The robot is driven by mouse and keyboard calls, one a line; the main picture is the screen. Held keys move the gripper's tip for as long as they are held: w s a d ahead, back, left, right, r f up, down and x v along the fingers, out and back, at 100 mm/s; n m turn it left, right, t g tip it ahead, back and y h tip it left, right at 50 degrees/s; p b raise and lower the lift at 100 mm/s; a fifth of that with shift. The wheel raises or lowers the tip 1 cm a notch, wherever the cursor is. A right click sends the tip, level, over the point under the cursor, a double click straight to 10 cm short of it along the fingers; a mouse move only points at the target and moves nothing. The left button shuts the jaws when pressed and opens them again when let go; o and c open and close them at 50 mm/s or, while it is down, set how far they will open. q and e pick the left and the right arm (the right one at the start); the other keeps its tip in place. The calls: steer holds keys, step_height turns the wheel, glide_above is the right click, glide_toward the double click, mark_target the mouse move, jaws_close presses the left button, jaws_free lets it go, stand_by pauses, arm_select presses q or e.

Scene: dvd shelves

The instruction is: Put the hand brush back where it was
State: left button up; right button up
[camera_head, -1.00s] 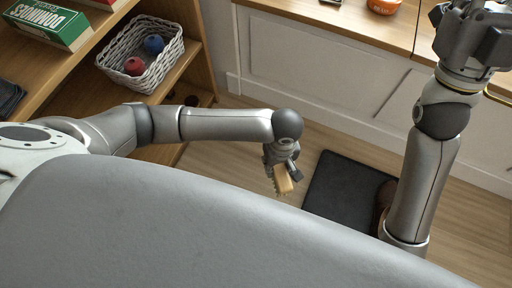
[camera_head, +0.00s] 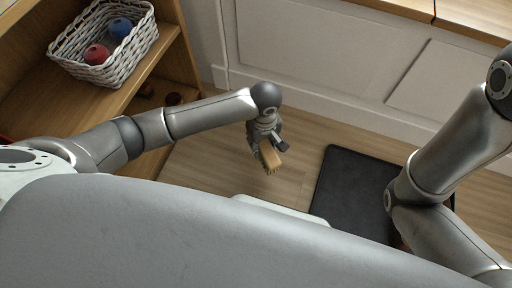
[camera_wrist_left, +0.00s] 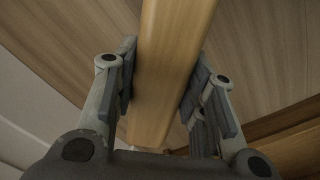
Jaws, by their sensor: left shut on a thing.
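The hand brush (camera_head: 271,158) has a light wooden body, with bristles just showing at its lower edge in the head view. My left gripper (camera_head: 266,147) is shut on it and holds it over the wooden floor, left of the dark mat. In the left wrist view the wooden handle (camera_wrist_left: 170,70) runs between the two finger pads of my left gripper (camera_wrist_left: 160,85). My right arm comes in at the right of the head view, but its gripper is outside the picture.
Wooden shelves (camera_head: 28,98) stand at the left, with a white wicker basket (camera_head: 125,55) holding a red ball (camera_head: 96,54) and a blue ball (camera_head: 120,27). A dark mat (camera_head: 350,185) lies on the floor. A white cabinet (camera_head: 345,60) with a wooden top runs along the back.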

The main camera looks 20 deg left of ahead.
arm_select(q)
steer(key=w+a+f+b, duration=0.1)
steer(key=w+f+b, duration=0.1)
steer(key=f, duration=0.1)
steer(key=a+f+b, duration=0.1)
steer(key=f, duration=0.1)
steer(key=shift+w+a, duration=0.3)
steer(key=shift+w, duration=0.1)
steer(key=f+b, duration=0.3)
steer(key=b, duration=0.1)
steer(key=shift+w+a+f, duration=0.25)
steer(key=shift+f, duration=0.15)
steer(key=shift+f, duration=0.1)
steer(key=o, duration=1)
